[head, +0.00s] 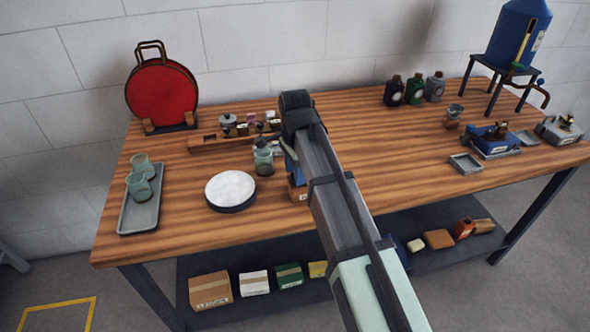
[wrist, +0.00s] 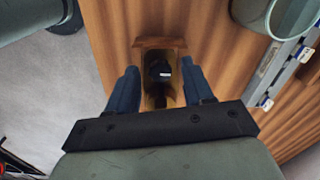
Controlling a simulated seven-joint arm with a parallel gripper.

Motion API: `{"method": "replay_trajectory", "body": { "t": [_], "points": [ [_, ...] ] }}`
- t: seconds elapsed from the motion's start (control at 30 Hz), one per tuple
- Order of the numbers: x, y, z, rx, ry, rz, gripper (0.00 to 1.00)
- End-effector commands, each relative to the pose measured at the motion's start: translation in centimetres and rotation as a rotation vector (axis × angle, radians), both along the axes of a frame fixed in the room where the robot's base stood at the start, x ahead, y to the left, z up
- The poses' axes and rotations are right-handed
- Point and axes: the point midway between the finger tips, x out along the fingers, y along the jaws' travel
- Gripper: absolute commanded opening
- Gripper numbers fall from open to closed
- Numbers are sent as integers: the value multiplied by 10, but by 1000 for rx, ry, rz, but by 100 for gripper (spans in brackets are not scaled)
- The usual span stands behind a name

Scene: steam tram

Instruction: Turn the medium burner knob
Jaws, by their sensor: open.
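I cannot make out a knob that is clearly the medium burner knob. My gripper (wrist: 160,68) is open in the wrist view, with its two blue fingers apart and pointing down at the table. Between and beyond the fingers is a dark object (wrist: 157,68) with a small pale label, by a brown wooden piece (wrist: 160,43). The fingers stand on either side of it; I cannot tell whether they touch it. In the head view my arm hides most of this spot. A blue device (head: 490,140) with small dark fittings stands at the right of the table.
A tray (head: 140,205) with cups is at far left. A blue tank (head: 517,35) on a stand is at back right.

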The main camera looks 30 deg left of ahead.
Motion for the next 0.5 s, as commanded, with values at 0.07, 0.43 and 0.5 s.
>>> {"method": "replay_trajectory", "body": {
  "t": [0.07, 0.43, 0.5],
  "points": [
    [0, 0, 0, 0, 0, 0, 51],
    [0, 0, 0, 0, 0, 0, 19],
    [0, 0, 0, 0, 0, 0, 12]
  ]
}}
